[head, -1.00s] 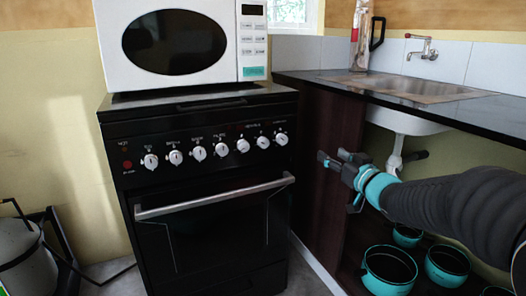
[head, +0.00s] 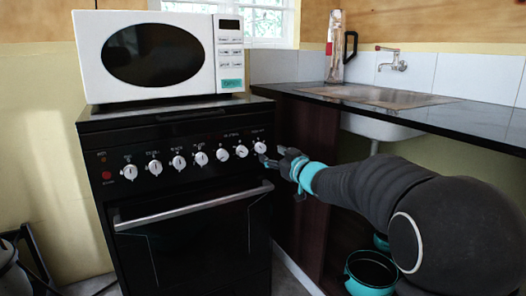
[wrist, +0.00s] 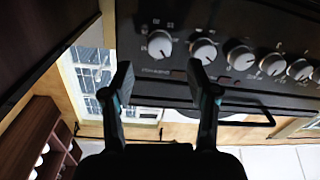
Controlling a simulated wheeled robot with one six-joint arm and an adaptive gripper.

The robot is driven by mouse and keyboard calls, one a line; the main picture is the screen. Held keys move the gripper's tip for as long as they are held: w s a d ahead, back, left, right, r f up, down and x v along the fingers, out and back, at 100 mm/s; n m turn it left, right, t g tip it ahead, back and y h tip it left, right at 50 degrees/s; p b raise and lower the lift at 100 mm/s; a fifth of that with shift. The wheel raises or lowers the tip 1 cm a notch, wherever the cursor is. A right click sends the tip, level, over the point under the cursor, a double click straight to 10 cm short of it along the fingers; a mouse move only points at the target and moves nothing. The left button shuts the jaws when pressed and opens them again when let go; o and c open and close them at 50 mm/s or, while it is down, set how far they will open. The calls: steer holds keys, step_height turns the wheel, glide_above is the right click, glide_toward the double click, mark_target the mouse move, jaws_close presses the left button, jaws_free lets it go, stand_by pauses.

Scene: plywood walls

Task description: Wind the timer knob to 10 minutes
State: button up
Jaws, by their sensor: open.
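The black stove's control panel (head: 110,190) carries a row of several white round knobs. The rightmost knob (head: 260,147) is closest to my gripper; it also shows in the wrist view (wrist: 160,44), where the picture is upside down. I cannot read the labels well enough to tell which knob is the timer. My gripper (head: 272,156) is just in front of the panel's right end, slightly below and right of the rightmost knob. In the wrist view its fingers (wrist: 161,80) are apart with nothing between them, and that knob lies beyond the fingertips, not between them.
A white microwave (head: 160,55) stands on the stove. The oven handle (head: 190,207) sticks out below the panel. A dark counter (head: 480,120) with a sink (head: 385,97) is at the right. A teal pot (head: 370,272) sits under it.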

mark_target(262, 149)
steer(key=x, duration=0.5)
steer(key=shift+w+a, duration=0.2)
steer(key=shift+w, duration=0.15)
jaws_close()
